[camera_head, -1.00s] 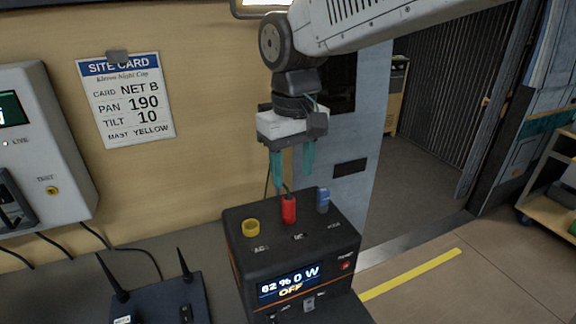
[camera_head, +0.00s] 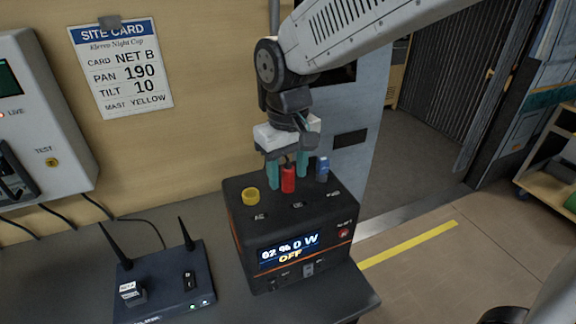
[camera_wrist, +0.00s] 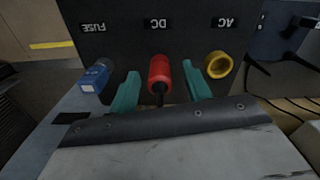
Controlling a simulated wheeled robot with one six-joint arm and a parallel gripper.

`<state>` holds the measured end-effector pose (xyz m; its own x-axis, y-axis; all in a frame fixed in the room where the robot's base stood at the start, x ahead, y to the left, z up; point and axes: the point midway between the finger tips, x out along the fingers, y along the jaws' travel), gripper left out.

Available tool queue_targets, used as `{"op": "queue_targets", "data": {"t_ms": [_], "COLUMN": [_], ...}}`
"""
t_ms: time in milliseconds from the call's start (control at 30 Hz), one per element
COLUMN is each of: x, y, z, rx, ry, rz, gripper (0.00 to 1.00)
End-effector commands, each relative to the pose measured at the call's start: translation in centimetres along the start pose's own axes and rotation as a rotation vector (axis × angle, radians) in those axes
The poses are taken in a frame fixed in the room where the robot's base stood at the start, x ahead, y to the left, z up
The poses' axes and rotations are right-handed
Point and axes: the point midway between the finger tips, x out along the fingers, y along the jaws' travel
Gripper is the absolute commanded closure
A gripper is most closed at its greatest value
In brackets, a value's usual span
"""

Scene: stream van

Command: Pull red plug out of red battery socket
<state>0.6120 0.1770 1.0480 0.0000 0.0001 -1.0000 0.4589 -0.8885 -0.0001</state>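The red plug (camera_head: 288,180) stands upright in the middle socket, labelled DC, on top of the black battery box (camera_head: 298,217). The socket itself is hidden under the plug. My gripper (camera_head: 287,184) is open, pointing down, with one teal finger on each side of the red plug. In the wrist view the red plug (camera_wrist: 159,74) sits between the two fingertips (camera_wrist: 161,84), with a visible gap on both sides. Its dark cable runs toward my gripper's palm.
A yellow ring-shaped socket (camera_head: 250,196), labelled AC, is left of the plug. A blue fuse piece (camera_head: 322,168) stands close to the right finger. A router (camera_head: 163,280) with two antennas sits on the grey bench at left. The wall is behind.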

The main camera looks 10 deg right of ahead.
Motion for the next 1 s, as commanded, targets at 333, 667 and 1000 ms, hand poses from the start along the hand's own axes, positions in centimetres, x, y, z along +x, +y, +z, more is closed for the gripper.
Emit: {"op": "queue_targets", "data": {"t_ms": [333, 667, 1000], "x": [0.0, -0.4, -1.2], "y": [0.0, 0.0, 0.0], "z": [0.0, 0.0, -0.1], "rx": [0.0, 0.0, 0.0], "ry": [0.0, 0.0, 0.001], "rz": [0.0, 0.0, 0.0], "gripper": [1.0, 1.0, 1.0]}}
